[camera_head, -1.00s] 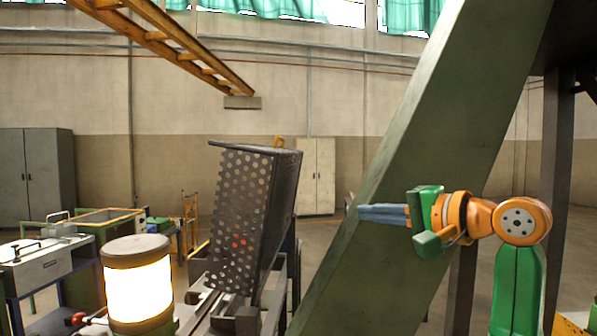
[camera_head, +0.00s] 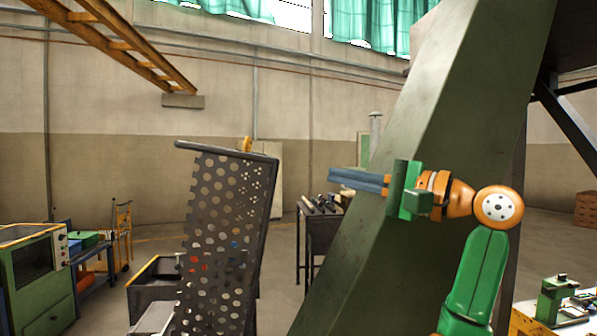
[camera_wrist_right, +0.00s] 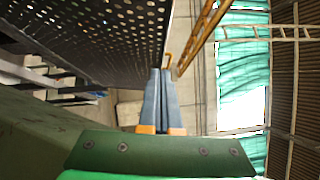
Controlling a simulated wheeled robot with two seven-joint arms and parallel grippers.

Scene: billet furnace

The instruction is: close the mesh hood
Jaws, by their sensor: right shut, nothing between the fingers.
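The mesh hood (camera_head: 222,235) is a dark perforated metal panel with a solid side and a rim along its top. It stands raised and slightly tilted left of centre in the head view. In the right wrist view the hood (camera_wrist_right: 105,35) fills the upper left, with its edge close to the fingertips. My right gripper (camera_head: 331,179) is shut and empty, its blue-grey fingers pointing left toward the hood with a gap in the head view. The right gripper's fingers (camera_wrist_right: 161,73) also show together in the wrist view. My left gripper is out of view.
A thick green slanted beam (camera_head: 400,200) stands behind my right gripper. A green cabinet (camera_head: 35,275) stands at the left. A dark worktable (camera_head: 318,222) stands behind, between hood and beam. A yellow ladder-like rail (camera_head: 120,45) hangs overhead.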

